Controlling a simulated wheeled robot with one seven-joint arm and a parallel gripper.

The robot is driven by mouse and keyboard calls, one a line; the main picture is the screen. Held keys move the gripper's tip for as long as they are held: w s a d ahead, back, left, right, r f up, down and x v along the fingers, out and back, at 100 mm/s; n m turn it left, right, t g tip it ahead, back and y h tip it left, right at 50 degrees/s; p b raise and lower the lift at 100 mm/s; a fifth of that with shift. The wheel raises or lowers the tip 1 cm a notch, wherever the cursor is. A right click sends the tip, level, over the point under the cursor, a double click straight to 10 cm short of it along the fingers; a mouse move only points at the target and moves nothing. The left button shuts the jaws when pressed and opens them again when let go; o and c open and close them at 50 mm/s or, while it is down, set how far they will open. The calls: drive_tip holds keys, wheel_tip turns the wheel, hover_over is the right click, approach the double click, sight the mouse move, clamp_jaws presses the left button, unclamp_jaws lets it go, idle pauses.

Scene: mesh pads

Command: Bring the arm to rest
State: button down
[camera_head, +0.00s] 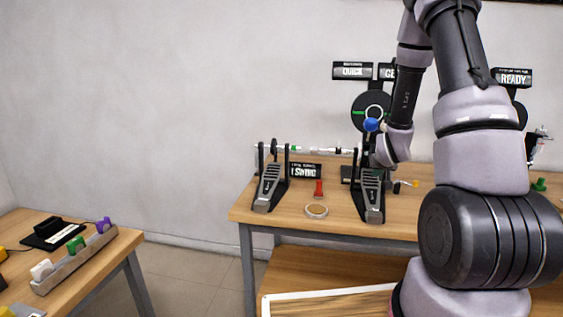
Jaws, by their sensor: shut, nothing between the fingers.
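My arm (480,150) rises from the bottom right and bends over at the top. Its forearm (403,97) comes down over the main table to the wrist (393,147). My gripper (377,158) is at the end of the wrist, just above the right pedal (371,193); it is shut and empty, small and mostly hidden. A blue ball-shaped head (371,124) shows beside the wrist. I cannot tell whether the gripper touches the pedal or its frame.
The wooden table (335,228) also bears a left pedal (270,188), a red piece (319,188), a round disc (316,210) and a sign (305,170). Round pads with signs (352,71) stand behind. A side table (112,250) holds a rack (75,262). Floor between the tables is clear.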

drive_tip(key=s+a+r+g+y, duration=0.1)
drive_tip(key=s+a+r, duration=0.35)
drive_tip(key=r, duration=0.55)
drive_tip(key=s+a+r+y, duration=0.1)
drive_tip(key=s+a+r, duration=0.3)
drive_tip(key=r, duration=0.6)
drive_tip(key=s+a+r+y, duration=0.1)
drive_tip(key=s+a+r, duration=0.1)
drive_tip(key=s, duration=0.5)
drive_tip(key=s+a+r+g+y, duration=0.1)
drive_tip(key=s+a+r, duration=0.2)
drive_tip(key=s, duration=0.4)
drive_tip(key=s+a+r, duration=0.2)
drive_tip(key=s+r, duration=0.2)
drive_tip(key=s, duration=0.3)
drive_tip(key=shift+s+a+r+m+y, duration=0.2)
drive_tip(key=shift+s+r+m+y, duration=0.1)
drive_tip(key=shift+y, duration=0.1)
drive_tip(key=shift+w, duration=0.1)
idle(0.5)
